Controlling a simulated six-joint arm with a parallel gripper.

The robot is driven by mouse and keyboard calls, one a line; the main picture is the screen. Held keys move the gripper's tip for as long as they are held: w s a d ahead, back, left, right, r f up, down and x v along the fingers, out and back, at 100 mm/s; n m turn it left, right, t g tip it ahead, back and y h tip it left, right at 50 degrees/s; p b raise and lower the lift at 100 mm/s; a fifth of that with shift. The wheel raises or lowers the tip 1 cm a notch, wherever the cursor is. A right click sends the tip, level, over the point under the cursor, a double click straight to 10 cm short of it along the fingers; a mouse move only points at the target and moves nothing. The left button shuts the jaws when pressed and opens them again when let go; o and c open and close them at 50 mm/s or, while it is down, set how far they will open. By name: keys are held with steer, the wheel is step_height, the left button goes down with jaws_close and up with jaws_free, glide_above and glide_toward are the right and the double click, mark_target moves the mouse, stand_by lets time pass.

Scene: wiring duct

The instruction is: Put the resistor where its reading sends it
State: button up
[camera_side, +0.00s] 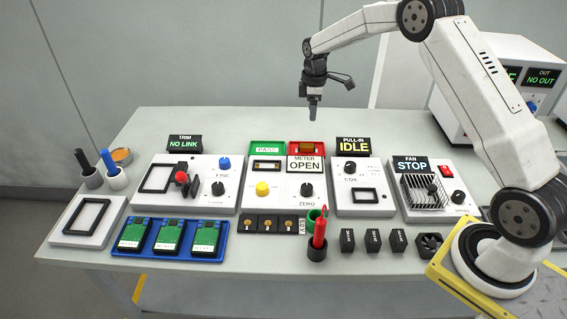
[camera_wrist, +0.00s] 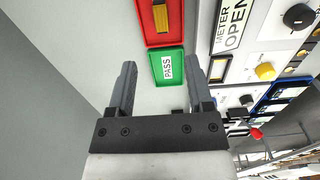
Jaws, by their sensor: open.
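My gripper (camera_side: 313,112) hangs high above the back of the bench, behind the trays, and its jaws are open and empty. In the wrist view the open fingers (camera_wrist: 173,70) frame the green PASS tray (camera_wrist: 166,80); it also shows in the side view (camera_side: 267,141). The red tray (camera_side: 292,146) stands beside it, and an amber-brown block (camera_side: 306,148) lies in it, seemingly the resistor; it also shows in the wrist view (camera_wrist: 162,17). The meter (camera_side: 305,178) display (camera_side: 306,164) reads OPEN. The slot (camera_side: 267,164) on the meter's left looks empty.
Side view: the TRIM station (camera_side: 205,190) reads NO LINK, PULL-IN (camera_side: 365,205) reads IDLE, and FAN (camera_side: 445,208) reads STOP.

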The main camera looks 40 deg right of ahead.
steer(key=s+a+r+m+t, duration=0.1)
steer(key=s+a+m, duration=0.3)
steer(key=s, duration=0.9)
steer(key=s+a+r+m+t, duration=0.1)
steer(key=s+a+m, duration=0.4)
steer(key=s+a, duration=0.6)
steer(key=s, duration=0.2)
steer(key=shift+s+r+t, duration=0.15)
steer(key=shift+s+t, duration=0.15)
steer(key=shift+s, duration=0.05)
steer(key=shift+a, duration=0.1)
